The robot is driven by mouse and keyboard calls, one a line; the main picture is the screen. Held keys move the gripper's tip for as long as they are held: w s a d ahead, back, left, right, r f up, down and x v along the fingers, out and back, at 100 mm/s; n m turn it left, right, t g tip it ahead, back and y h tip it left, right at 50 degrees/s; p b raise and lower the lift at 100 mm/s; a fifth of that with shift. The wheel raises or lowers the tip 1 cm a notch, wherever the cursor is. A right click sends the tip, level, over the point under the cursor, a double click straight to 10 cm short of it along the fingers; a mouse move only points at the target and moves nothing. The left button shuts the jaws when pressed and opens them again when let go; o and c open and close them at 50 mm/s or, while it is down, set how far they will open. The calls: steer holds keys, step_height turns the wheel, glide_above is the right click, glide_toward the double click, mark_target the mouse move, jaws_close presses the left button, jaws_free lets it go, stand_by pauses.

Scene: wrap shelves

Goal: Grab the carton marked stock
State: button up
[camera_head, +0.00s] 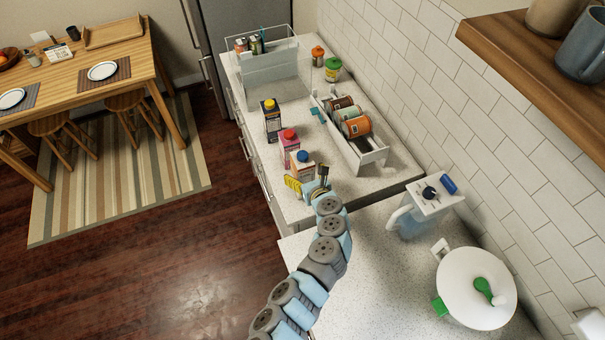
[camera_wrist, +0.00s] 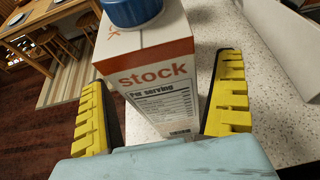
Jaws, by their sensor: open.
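The stock carton (camera_wrist: 160,75) is white and orange with a blue cap, and the word "stock" reads clearly in the wrist view. It stands upright on the speckled counter, and its blue cap and top (camera_head: 302,162) also show in the head view. My gripper (camera_wrist: 165,105) has yellow ridged fingers, one on each side of the carton. The fingers are open, with a visible gap to the carton on the right and a smaller one on the left. In the head view my gripper (camera_head: 308,189) partly hides the carton's lower part.
A pink carton (camera_head: 289,148) with a red cap stands just behind the stock carton, and a dark carton (camera_head: 271,119) with a yellow cap stands farther back. A white rack (camera_head: 375,156) with cans lies to the right.

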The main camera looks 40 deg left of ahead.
steer(key=shift+x, duration=1.15)
steer(key=shift+c, duration=0.3)
steer(key=c, duration=1.3)
